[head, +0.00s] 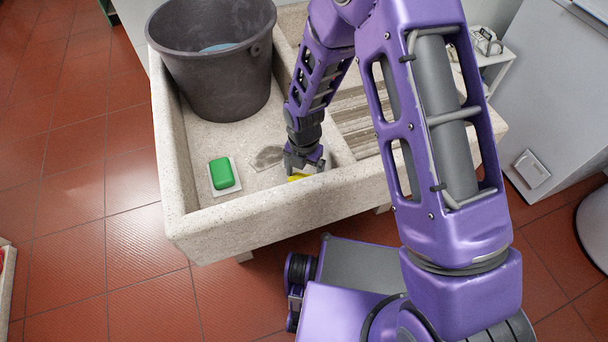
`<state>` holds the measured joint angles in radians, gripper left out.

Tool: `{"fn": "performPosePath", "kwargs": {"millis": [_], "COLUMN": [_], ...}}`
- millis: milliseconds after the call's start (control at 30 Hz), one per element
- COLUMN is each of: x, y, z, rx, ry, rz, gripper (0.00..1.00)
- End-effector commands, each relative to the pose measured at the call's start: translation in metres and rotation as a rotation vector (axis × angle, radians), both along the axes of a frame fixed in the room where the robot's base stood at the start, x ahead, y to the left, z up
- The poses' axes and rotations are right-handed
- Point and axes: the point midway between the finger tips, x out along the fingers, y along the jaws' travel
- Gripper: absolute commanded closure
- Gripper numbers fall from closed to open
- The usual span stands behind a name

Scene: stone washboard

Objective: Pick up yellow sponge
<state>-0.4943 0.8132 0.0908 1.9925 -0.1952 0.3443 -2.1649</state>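The yellow sponge (298,178) shows only as a small yellow patch low in the stone washboard basin, near its front wall. My gripper (303,168) points down right over it and covers most of it. The fingers are small and partly hidden, so I cannot tell whether they are open or shut, or whether they touch the sponge.
The stone washboard (250,217) has raised walls around the basin. A dark grey bucket (215,65) stands at its back left. A green soap bar (221,173) lies on a white dish (235,187) left of my gripper. Ribbed stone (357,115) lies to the right.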

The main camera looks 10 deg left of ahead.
Motion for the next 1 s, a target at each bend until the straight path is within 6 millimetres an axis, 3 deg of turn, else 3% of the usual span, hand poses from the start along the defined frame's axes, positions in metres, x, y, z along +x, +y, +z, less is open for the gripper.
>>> {"fn": "performPosePath", "kwargs": {"millis": [267, 700, 1000], "x": [0.002, 0.001, 0.001], "y": [0.0, 0.0, 0.0], "z": [0.038, 0.135, 0.171], "rx": [0.003, 0.002, 0.001], "ry": [-0.004, -0.005, -0.002], "rz": [-0.001, -0.001, 0.0], "gripper": [0.69, 0.69, 0.69]}}
